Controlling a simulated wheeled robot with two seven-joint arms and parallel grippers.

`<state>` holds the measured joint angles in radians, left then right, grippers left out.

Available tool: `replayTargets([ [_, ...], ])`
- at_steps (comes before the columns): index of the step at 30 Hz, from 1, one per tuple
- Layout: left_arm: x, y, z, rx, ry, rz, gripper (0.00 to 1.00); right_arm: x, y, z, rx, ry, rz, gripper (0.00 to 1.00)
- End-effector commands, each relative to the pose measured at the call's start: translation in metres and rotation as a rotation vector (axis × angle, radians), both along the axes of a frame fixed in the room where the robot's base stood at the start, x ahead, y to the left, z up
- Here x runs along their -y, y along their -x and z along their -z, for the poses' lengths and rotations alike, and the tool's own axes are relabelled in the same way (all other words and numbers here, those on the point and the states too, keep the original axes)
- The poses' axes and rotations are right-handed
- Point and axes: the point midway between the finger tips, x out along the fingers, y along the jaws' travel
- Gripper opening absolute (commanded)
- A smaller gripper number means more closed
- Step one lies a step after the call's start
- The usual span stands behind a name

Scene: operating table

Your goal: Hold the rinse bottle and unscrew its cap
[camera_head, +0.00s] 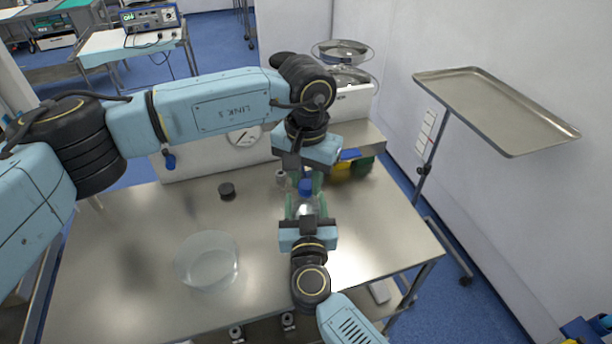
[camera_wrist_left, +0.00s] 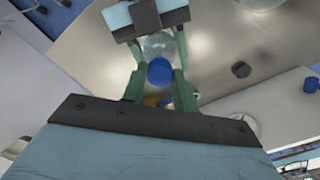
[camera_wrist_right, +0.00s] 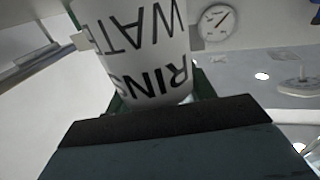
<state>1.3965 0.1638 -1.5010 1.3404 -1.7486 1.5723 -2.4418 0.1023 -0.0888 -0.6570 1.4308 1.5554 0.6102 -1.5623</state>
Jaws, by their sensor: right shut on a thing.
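The rinse bottle (camera_head: 307,204) stands upright over the steel table, clear with a blue cap (camera_head: 306,186). My right gripper (camera_head: 306,208) is shut around its body from the near side. In the right wrist view the bottle's white label (camera_wrist_right: 145,50) fills the upper middle, with upside-down "RINSE WATER" lettering partly cut off. My left gripper (camera_head: 305,180) comes in from behind and above, with its fingers open on either side of the cap. In the left wrist view the blue cap (camera_wrist_left: 160,72) sits between the green fingers, with a gap visible. Whether the bottle's base touches the table is hidden.
A clear glass bowl (camera_head: 208,260) stands left of the bottle on the table (camera_head: 130,240). A small dark round piece (camera_head: 227,190) lies behind it. A white device with a dial (camera_head: 243,138) stands at the back. A steel tray on a stand (camera_head: 495,105) is at the right.

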Motion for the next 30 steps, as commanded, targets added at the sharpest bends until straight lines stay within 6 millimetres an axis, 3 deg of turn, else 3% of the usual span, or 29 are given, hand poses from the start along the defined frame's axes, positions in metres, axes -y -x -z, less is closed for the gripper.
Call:
replayTargets([
  [1, 0.0001, 0.0, -0.0001, 0.0, 0.0, 0.0, 0.22, 0.0005, 0.0002, 0.001, -0.002, 0.001, 0.001, 0.0],
  [6, 0.0, 0.0, -0.0002, 0.0, 0.0, 0.0, 0.0, 0.0005, 0.0002, 0.001, -0.002, 0.001, 0.001, 0.0],
  [13, -0.0001, 0.0, -0.0004, 0.0, 0.0, -0.098, 0.0, 0.0005, 0.0002, 0.001, -0.002, 0.001, 0.001, 0.0],
  [30, -0.0003, 0.0003, -0.001, -0.001, 0.001, -1.168, 0.0, 0.0006, 0.0001, 0.001, -0.002, 0.001, 0.001, 0.0],
])
